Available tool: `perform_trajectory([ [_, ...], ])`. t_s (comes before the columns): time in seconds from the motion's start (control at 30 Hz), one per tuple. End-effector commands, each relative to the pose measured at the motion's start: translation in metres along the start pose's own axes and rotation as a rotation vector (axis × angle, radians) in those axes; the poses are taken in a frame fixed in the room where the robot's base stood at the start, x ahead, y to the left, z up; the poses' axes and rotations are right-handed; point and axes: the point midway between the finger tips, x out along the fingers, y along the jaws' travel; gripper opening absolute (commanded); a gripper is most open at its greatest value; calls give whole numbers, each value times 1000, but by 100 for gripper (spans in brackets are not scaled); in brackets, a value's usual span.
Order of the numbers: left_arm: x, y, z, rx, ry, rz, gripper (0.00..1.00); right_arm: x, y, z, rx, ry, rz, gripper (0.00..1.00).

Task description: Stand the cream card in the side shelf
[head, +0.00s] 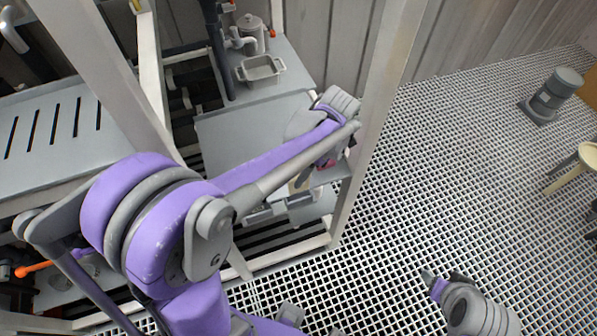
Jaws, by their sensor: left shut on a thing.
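My left arm reaches across the frame, and its gripper (322,168) hangs beyond the forearm, mostly hidden by the wrist. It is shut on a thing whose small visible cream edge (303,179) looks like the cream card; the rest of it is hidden. A low grey shelf with upright walls (292,208), likely the side shelf, sits on the frame just below the gripper. Its inside is partly hidden by my arm. My right gripper (429,278) is at the lower right over the grating, away from the shelf; its jaws are too small to judge.
White frame posts (376,90) stand close beside my left gripper. A grey panel (235,135), a small grey tray (261,71) and a lidded pot (250,27) are behind. A slotted plate (60,125) lies at left. The grating floor (450,170) at right is mostly clear.

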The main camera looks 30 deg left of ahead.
Motion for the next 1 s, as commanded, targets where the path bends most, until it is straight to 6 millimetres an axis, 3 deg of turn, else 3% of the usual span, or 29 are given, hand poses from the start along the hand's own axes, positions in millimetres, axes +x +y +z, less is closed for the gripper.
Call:
perform_trajectory([
  [1.0,57,0,23,0,0,0,0,34,0,34,0,-26,0,59],
])
